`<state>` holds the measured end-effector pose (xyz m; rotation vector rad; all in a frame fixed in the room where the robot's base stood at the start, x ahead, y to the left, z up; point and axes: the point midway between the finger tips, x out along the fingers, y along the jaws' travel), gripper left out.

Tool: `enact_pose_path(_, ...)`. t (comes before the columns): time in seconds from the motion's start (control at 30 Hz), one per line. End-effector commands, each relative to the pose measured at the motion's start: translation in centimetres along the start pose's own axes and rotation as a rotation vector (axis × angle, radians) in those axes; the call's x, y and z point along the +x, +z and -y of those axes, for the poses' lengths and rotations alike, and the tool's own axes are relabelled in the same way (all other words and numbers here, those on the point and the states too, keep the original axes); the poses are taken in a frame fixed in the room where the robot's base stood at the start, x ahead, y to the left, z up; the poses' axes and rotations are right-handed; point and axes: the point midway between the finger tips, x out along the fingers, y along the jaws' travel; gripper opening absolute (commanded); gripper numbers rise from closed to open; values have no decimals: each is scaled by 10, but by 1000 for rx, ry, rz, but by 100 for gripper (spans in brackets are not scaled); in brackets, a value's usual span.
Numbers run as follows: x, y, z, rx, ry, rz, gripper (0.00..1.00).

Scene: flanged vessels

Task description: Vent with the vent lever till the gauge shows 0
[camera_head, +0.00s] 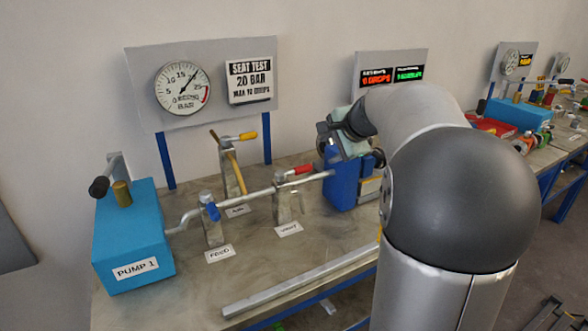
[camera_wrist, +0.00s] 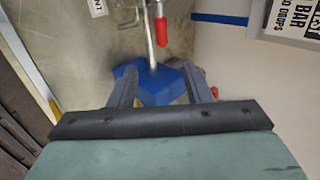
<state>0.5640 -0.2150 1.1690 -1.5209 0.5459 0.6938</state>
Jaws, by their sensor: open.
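The vent lever with its red handle (camera_head: 299,170) stands on a metal post above the VENT label (camera_head: 289,229). It also shows in the wrist view as a red handle (camera_wrist: 161,30), beyond my fingertips. The round gauge (camera_head: 182,88) on the back panel has its needle pointing up and right, near 20. My gripper (camera_head: 332,150) is right of and above the red handle, over a blue block (camera_head: 341,185). In the wrist view my gripper (camera_wrist: 159,72) is open, with the blue block below and between its fingers and nothing held. The fingertips are hard to see in the head view.
A blue pump box (camera_head: 130,245) labelled PUMP 1 stands at left. A pipe (camera_head: 250,199) runs from it past the blue feed lever (camera_head: 213,212) toward the block. A yellow-handled lever (camera_head: 247,137) stands behind. The front tabletop (camera_head: 190,290) is clear except for a metal rail (camera_head: 300,282).

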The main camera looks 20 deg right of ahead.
Motion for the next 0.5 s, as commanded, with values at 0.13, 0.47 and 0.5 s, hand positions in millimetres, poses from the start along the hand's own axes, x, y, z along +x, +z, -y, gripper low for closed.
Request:
enact_pose_path(0.13,16,-3,2,12,-4,-1,45)
enact_pose_path(0.47,87,-1,2,8,-1,1,45)
enact_pose_path(0.5,95,-1,2,7,-1,2,45)
